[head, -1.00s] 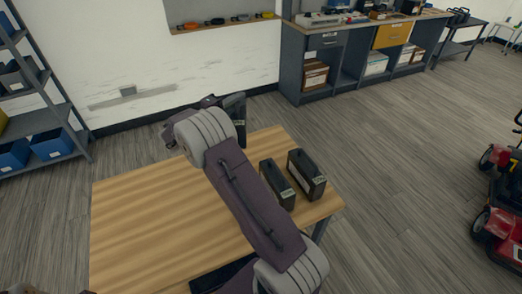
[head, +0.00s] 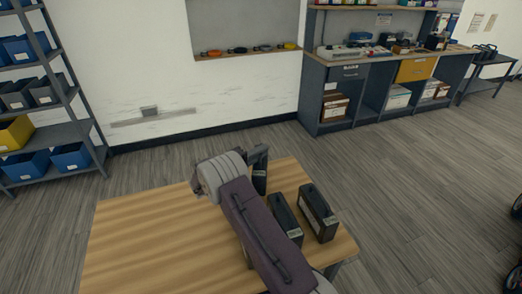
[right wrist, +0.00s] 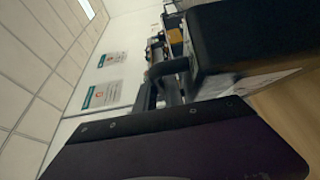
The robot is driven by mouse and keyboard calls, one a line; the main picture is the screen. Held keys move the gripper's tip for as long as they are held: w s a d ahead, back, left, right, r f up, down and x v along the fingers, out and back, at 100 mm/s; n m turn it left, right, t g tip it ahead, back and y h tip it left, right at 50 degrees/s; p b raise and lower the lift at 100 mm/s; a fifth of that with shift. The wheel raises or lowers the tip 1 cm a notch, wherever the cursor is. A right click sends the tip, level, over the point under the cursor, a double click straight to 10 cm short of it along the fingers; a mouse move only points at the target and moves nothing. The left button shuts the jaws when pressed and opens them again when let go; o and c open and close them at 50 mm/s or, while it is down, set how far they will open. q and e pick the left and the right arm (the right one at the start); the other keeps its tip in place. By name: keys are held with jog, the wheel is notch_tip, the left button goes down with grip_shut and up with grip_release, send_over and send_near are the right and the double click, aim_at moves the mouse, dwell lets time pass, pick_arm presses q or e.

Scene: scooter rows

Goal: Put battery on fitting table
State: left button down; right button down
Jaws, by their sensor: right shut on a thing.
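My right gripper (head: 258,158) is shut on a black battery (head: 260,182). The battery is upright at the back edge of the wooden-topped table (head: 150,240). I cannot tell whether its base touches the top. In the right wrist view the held battery (right wrist: 250,35) is a large dark block at the upper right, with a pale label on its underside. Two more black batteries stand upright on the table, one nearer my forearm (head: 286,214) and partly covered by it, one farther right (head: 318,212). My left gripper is not in view.
A shelf rack with blue bins (head: 70,157) stands at the left. A grey workbench (head: 345,88) with drawers and boxes stands against the back wall. The left part of the table top is bare. Open floor (head: 420,190) lies to the right.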

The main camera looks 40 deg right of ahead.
jog(key=shift+f, duration=0.15)
notch_tip(320, 180, down, 3)
jog(key=shift+f, duration=0.1)
jog(key=shift+b, duration=0.3)
jog(key=c, duration=1.5)
grip_release()
jog(key=shift+s+a, duration=0.1)
jog(key=shift+o, duration=0.2)
jog(key=s+a, duration=0.1)
jog(key=a, duration=1.1)
